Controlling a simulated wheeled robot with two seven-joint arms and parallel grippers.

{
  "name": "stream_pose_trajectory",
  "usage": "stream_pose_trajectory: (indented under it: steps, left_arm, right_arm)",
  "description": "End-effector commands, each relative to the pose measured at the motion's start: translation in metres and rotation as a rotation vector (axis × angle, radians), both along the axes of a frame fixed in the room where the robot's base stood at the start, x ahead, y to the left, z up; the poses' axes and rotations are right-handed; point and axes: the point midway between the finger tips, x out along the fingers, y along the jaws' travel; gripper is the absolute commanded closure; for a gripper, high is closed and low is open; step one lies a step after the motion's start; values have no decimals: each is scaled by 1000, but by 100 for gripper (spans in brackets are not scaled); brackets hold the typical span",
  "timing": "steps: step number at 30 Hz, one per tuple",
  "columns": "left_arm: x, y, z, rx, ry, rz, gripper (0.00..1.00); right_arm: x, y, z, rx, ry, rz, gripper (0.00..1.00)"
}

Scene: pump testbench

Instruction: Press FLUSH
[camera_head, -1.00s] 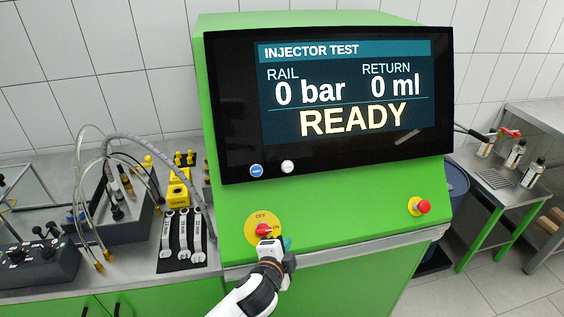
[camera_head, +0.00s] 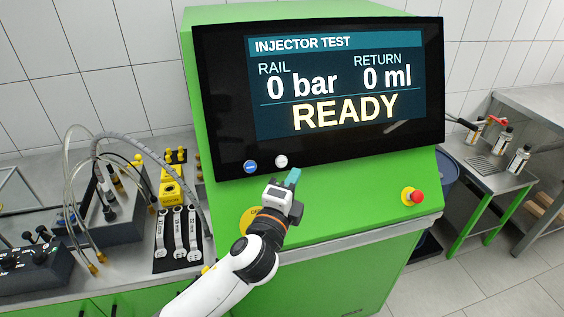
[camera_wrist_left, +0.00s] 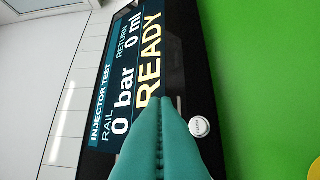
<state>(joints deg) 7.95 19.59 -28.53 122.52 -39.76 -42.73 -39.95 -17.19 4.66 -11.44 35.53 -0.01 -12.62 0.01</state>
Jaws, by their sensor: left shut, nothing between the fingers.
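The bench's black panel holds a lit screen (camera_head: 338,85) reading READY, 0 bar and 0 ml. Below the screen are a blue button (camera_head: 250,167) and a white button (camera_head: 281,161); their labels are too small to read. My left gripper (camera_head: 293,177), with teal fingers, is shut and empty, just below and right of the white button and apart from it. In the left wrist view its fingers (camera_wrist_left: 165,101) point at the panel, with the white button (camera_wrist_left: 199,127) beside them; the blue button does not show there. My right gripper is not in view.
A yellow OFF/ON switch plate (camera_head: 249,218) is mostly hidden behind my left arm. A red emergency stop (camera_head: 417,198) sits on the green slope (camera_head: 350,185) at right. Wrenches (camera_head: 178,233) and hoses lie on the left bench.

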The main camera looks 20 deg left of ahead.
Motion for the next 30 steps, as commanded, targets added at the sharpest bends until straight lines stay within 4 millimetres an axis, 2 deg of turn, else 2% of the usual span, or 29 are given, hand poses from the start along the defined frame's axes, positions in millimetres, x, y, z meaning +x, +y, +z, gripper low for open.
stream_pose_trajectory:
  steps: [5,15,18,30]
  left_arm:
    - [11,7,-9,2,0,1,100]
    - [46,32,-30,2,1,2,100]
    - [55,37,-33,1,1,2,100]
    - [65,44,-37,-1,1,1,100]
  right_arm:
    - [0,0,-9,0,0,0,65]
    - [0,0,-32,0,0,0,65]
    - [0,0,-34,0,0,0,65]
    - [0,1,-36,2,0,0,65]
